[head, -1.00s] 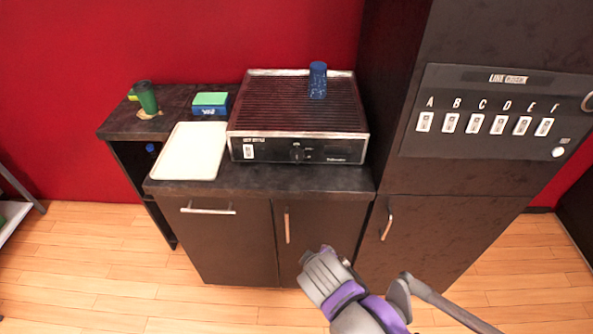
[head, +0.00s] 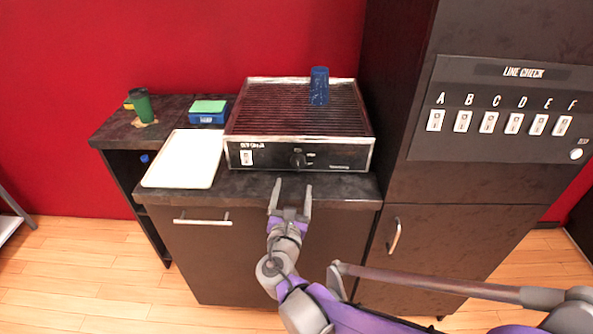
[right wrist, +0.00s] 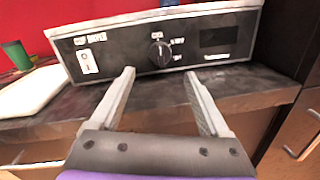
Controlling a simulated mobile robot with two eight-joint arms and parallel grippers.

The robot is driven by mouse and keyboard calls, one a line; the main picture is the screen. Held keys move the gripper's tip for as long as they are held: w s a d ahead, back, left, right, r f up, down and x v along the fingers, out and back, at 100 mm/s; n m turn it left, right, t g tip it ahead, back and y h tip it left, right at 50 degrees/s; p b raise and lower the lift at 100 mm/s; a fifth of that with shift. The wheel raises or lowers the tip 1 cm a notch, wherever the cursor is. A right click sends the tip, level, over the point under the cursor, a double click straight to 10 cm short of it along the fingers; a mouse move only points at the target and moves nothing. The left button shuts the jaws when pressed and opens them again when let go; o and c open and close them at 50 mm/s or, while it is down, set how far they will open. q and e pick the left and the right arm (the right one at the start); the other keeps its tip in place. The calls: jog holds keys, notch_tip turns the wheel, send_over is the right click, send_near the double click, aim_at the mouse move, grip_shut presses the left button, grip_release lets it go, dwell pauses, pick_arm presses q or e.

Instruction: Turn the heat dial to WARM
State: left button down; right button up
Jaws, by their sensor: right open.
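The heat dial (head: 298,160) is a round black knob on the front panel of the grill (head: 350,160), with small white labels around it that are too small to read surely. In the right wrist view the dial (right wrist: 160,54) sits ahead, a little beyond and between the open fingers. My right gripper (head: 290,193) is open and empty in front of the counter edge, below the dial and apart from it. It also shows in the right wrist view (right wrist: 160,85). The left gripper is out of view.
A white switch (head: 246,157) is on the panel's left. A blue cup (head: 319,86) stands on the grill. A white tray (head: 185,160), a blue-green box (head: 208,112) and a green cup (head: 141,105) are at left. A tall cabinet with a lettered switch panel (head: 500,110) stands at right.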

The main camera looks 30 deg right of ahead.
aim_at(297, 167)
jog(key=x, duration=0.8)
jog(key=shift+w+d, duration=0.1)
grip_shut()
